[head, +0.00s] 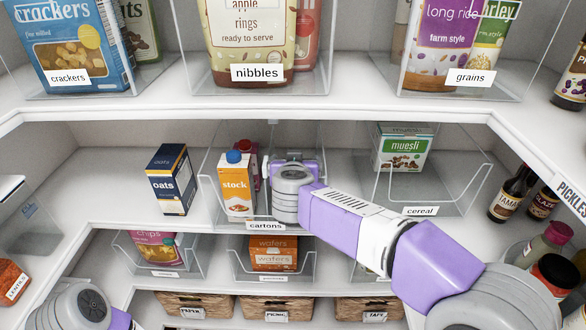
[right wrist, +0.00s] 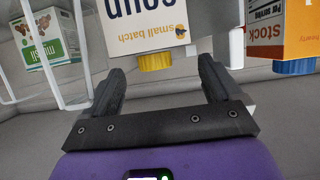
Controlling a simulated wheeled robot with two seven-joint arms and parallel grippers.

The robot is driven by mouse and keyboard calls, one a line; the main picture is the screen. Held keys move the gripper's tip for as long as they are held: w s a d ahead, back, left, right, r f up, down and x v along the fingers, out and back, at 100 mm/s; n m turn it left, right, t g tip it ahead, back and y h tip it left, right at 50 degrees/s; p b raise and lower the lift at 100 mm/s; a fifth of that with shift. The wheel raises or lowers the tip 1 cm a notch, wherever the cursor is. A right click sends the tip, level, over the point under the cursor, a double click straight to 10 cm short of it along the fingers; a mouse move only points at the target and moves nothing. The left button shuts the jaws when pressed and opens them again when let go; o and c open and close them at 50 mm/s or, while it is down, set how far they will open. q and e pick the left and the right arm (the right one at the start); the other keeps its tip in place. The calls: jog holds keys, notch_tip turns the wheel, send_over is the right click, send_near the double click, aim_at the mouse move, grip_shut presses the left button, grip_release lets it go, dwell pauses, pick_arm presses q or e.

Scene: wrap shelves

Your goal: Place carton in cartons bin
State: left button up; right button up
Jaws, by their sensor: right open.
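The cartons bin (head: 268,226) is a clear bin labelled "cartons" on the middle shelf. An orange and white stock carton (head: 237,185) with a blue cap stands upright in it; it also shows in the right wrist view (right wrist: 284,28). A pink-red carton (head: 255,160) is partly visible behind it. My right gripper (right wrist: 160,75) reaches into the bin, right of the stock carton. It is open, fingers either side of the yellow cap of a cream soup carton (right wrist: 150,27). My arm hides that carton in the head view; contact is unclear. My left gripper is out of view.
A navy oats box (head: 171,180) stands left of the bin on open shelf. The cereal bin (head: 420,211) with a muesli box (head: 403,148) is to the right. The upper shelf (head: 200,108) overhangs. Bottles (head: 508,195) stand far right.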

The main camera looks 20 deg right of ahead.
jog(key=p+v, duration=0.1)
jog(key=v, duration=1.1)
jog(key=shift+r, duration=0.25)
